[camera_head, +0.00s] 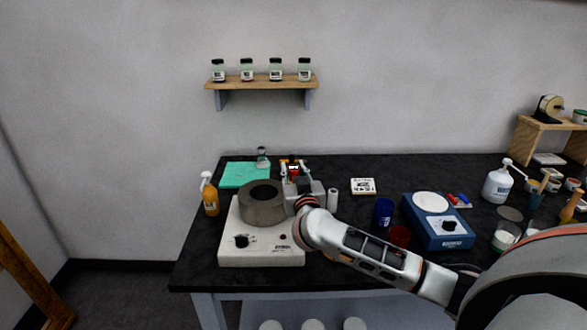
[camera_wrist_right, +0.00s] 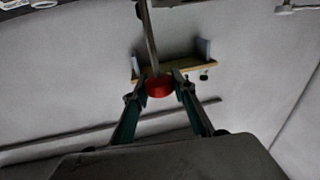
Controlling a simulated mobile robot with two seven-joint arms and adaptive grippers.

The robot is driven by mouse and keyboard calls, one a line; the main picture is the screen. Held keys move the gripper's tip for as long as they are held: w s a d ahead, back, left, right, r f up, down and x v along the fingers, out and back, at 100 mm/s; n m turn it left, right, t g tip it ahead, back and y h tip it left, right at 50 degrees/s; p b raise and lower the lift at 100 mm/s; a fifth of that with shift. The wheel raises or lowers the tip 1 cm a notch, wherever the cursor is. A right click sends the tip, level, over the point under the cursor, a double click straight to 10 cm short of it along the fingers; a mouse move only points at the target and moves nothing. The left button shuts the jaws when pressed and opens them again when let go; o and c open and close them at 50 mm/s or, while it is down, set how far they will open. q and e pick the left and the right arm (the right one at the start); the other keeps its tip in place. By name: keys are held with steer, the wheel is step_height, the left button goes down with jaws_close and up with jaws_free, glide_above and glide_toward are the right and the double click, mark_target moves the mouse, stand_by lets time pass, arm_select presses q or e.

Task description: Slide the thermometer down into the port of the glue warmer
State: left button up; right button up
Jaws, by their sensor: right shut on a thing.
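The glue warmer (camera_head: 262,252) is a white box with a grey round pot (camera_head: 262,212) on top, at the front left of the black table. A small dark spot (camera_head: 283,237) on its top may be the port; I cannot tell for sure. My right gripper (camera_head: 291,165) is behind and right of the pot, shut on the red head of the thermometer (camera_head: 294,172). In the right wrist view the red head (camera_wrist_right: 160,88) sits between the fingertips, and a thin grey stem (camera_wrist_right: 151,40) runs away from it. The stem's tip is out of that view. My left gripper is not in view.
An orange pump bottle (camera_head: 210,198) and a green mat (camera_head: 245,175) are left of and behind the warmer. A blue cup (camera_head: 383,212), a red cup (camera_head: 400,236) and a blue scale (camera_head: 437,228) stand right, near my forearm. A wall shelf (camera_head: 262,85) holds several jars.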

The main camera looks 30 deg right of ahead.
steer(key=shift+f, duration=1.1)
steer(key=o, duration=1.1)
steer(key=shift+c, duration=0.2)
steer(key=v, duration=1.2)
steer(key=shift+r, duration=0.1)
